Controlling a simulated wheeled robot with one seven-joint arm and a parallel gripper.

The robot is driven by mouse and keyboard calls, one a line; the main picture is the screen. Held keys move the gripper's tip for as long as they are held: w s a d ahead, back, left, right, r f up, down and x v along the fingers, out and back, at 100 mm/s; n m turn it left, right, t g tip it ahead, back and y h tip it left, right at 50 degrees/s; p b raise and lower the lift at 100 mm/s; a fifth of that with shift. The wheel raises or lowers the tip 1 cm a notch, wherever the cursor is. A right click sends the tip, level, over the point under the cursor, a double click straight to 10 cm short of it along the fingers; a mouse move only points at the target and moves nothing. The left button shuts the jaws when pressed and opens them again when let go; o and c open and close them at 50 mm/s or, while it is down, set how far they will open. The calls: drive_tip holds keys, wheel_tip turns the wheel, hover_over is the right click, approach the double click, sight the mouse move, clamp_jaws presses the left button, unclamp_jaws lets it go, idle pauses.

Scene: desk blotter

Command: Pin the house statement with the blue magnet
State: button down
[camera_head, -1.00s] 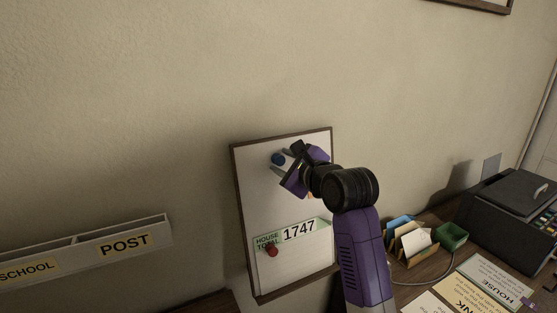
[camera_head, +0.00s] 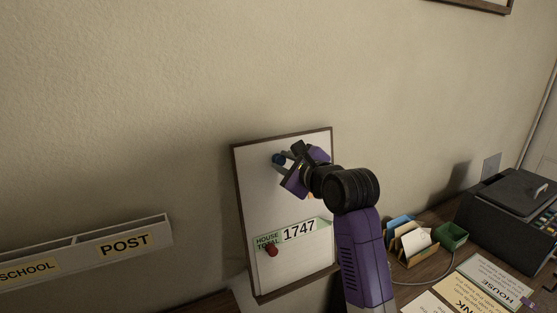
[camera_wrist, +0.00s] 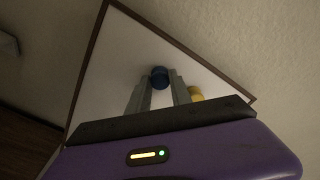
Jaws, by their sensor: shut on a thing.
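The blue magnet (camera_head: 279,159) is at the upper part of the whiteboard (camera_head: 247,185), between the fingers of my gripper (camera_head: 284,163). In the wrist view the blue magnet (camera_wrist: 159,77) sits between the two grey fingertips (camera_wrist: 160,88), which are shut on it. I cannot tell whether it still touches the board. A paper marked "HOUSE TOTAL 1747" (camera_head: 285,238) is on the lower part of the board, with a red magnet (camera_head: 271,250) on its left side. On the desk lies a paper headed "HOUSE" (camera_head: 488,280), partly cut off by the frame edge.
A yellow magnet (camera_wrist: 195,93) shows beside the right finger in the wrist view. A wall rack labelled SCHOOL and POST (camera_head: 85,250) is at the left.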

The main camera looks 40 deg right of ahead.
drive_tip(key=shift+p+v, duration=1.4)
drive_tip(key=shift+v, duration=1.05)
